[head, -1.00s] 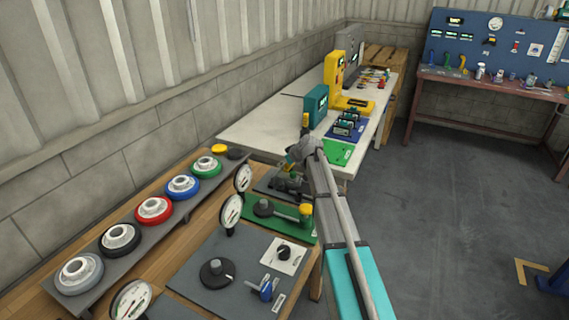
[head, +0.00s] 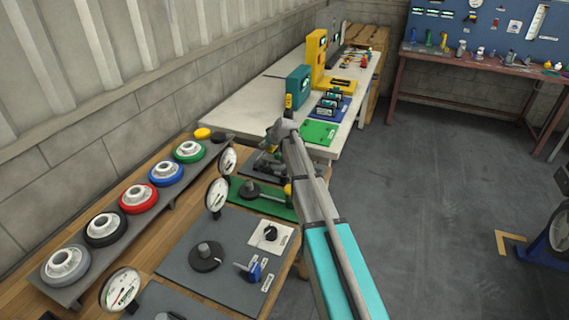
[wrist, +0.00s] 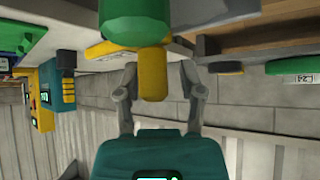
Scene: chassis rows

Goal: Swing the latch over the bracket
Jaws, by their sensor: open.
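In the wrist view, a yellow upright handle (wrist: 153,82) joined to a green rounded part (wrist: 135,22) looks like the latch. My gripper (wrist: 159,72) is open, with one finger on each side of the yellow handle; a thin gap appears to show on both sides. In the head view, my gripper (head: 270,147) is small and partly hidden by my arm, low over the far grey plate (head: 262,167) of the wooden bench. I cannot make out the bracket in either view.
A green plate (head: 258,203) with a dial gauge (head: 216,197) lies nearer. Several wheels line a tray at left, including a red one (head: 138,198). Beyond stands a white table (head: 255,113) with a teal device (head: 298,86).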

